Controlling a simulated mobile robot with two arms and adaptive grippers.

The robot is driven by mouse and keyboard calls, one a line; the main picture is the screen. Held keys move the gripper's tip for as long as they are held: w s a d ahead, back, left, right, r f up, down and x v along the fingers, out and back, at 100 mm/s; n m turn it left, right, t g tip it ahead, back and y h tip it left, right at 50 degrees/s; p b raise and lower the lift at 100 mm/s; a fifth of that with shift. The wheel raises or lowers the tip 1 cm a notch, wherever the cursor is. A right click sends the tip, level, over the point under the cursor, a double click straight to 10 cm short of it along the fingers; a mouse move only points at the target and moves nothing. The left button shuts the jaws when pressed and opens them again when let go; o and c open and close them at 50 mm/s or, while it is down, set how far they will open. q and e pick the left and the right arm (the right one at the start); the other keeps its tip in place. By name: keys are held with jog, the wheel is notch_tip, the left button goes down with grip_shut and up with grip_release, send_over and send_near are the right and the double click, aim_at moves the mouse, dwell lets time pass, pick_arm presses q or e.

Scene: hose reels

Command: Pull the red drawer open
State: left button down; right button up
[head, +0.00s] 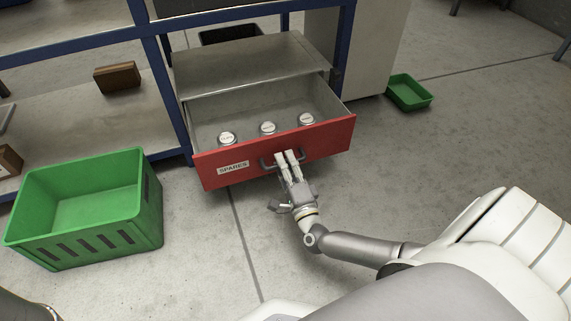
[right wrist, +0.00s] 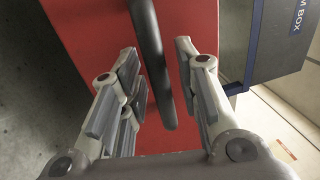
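The red drawer (head: 325,139) stands pulled out of its grey cabinet (head: 250,65), with its inside showing. Its front has a "SPARES" label and a dark bar handle (head: 267,164). Three round white-topped items, one of them a jar (head: 227,138), stand inside. My right gripper (head: 287,155) is at the handle in the head view. In the right wrist view its fingers (right wrist: 157,62) are spread, with the dark handle bar (right wrist: 152,50) between them and gaps on both sides. My left gripper is out of view.
A large green crate (head: 150,205) stands on the floor left of the drawer. A small green tray (head: 410,93) lies at the right. Blue-framed shelving (head: 165,85) holds a brown box (head: 117,77). The floor before the drawer is clear apart from my arm.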

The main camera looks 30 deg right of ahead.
grip_shut()
jog(key=shift+f+x, duration=0.15)
jog(key=shift+x, duration=0.55)
jog(key=shift+f+x, duration=0.1)
jog(key=shift+x, duration=0.6)
jog(key=shift+o, duration=1.2)
grip_release()
jog(key=v, duration=1.2)
jog(key=shift+f, duration=0.15)
